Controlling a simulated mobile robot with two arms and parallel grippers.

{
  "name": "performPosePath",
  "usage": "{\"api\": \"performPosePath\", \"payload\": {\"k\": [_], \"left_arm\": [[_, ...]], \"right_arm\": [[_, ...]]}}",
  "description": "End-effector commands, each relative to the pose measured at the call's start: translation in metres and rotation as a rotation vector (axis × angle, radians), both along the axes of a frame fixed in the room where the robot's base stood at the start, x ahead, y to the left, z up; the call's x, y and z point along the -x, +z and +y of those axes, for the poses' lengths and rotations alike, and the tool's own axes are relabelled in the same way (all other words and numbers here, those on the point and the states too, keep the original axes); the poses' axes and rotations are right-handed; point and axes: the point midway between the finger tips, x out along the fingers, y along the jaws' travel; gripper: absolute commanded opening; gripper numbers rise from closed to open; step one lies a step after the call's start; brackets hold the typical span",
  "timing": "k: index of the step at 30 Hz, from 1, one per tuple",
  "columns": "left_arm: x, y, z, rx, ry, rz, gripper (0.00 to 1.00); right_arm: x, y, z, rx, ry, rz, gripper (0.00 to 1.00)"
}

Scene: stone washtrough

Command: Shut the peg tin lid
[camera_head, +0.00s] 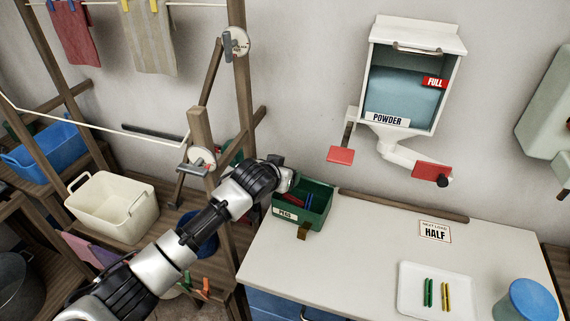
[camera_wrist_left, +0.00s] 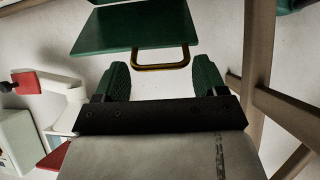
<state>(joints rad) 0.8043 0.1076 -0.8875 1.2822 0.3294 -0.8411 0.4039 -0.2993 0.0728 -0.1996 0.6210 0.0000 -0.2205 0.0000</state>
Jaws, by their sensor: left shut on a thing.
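The green peg tin (camera_head: 290,222), labelled PEGS, stands on the left end of the white worktop. Its top is open, and red and blue pegs show inside. A brass tab shows at its front. In the left wrist view the green lid (camera_wrist_left: 135,28) has a brass loop handle (camera_wrist_left: 162,67) on its edge. My left gripper (camera_wrist_left: 162,78) is shut on this handle, with one green-padded finger at each side. In the head view my left gripper (camera_head: 288,178) is at the tin's back left; its fingertips and most of the lid are hard to make out. My right gripper is not in view.
A wooden rack post (camera_head: 240,90) stands close behind my left arm. A powder dispenser (camera_head: 408,85) with red paddles hangs on the wall at right. A white tray (camera_head: 408,305) with green and yellow pegs and a blue-lidded tub (camera_head: 533,300) stand right. The worktop's middle (camera_head: 350,240) is clear.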

Motion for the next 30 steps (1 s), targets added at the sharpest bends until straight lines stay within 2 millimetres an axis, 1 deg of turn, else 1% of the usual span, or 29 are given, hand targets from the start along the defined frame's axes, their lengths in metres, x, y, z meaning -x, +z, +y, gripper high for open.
{"api": "performPosePath", "payload": {"k": [1, 5, 9, 15, 18, 21, 24, 25, 30], "left_arm": [[0.006, -0.016, 0.003, 0.026, 0.002, -0.037, 0.29], [0.016, -0.035, 0.010, 0.085, 0.003, -0.146, 0.29], [0.025, -0.055, 0.015, 0.146, 0.004, -0.258, 0.29], [0.034, -0.077, 0.019, 0.218, 0.004, -0.392, 0.29], [0.036, -0.085, 0.020, 0.247, 0.003, -0.446, 0.29], [0.037, -0.090, 0.021, 0.247, 0.002, -0.452, 0.29], [0.038, -0.097, 0.022, 0.245, 0.002, -0.447, 0.30], [0.038, -0.098, 0.022, 0.243, 0.001, -0.446, 0.28], [0.039, -0.104, 0.022, 0.242, 0.002, -0.442, 0.29]], "right_arm": [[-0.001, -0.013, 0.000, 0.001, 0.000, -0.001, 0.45], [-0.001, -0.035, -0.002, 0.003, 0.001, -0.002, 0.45], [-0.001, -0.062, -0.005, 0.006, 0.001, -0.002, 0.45], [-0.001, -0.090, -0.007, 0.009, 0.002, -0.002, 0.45], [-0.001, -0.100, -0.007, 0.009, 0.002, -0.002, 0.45], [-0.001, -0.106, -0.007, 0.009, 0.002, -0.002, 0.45], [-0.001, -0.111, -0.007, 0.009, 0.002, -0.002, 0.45], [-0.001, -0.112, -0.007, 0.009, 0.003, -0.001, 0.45], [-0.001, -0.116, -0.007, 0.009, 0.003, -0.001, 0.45]]}}
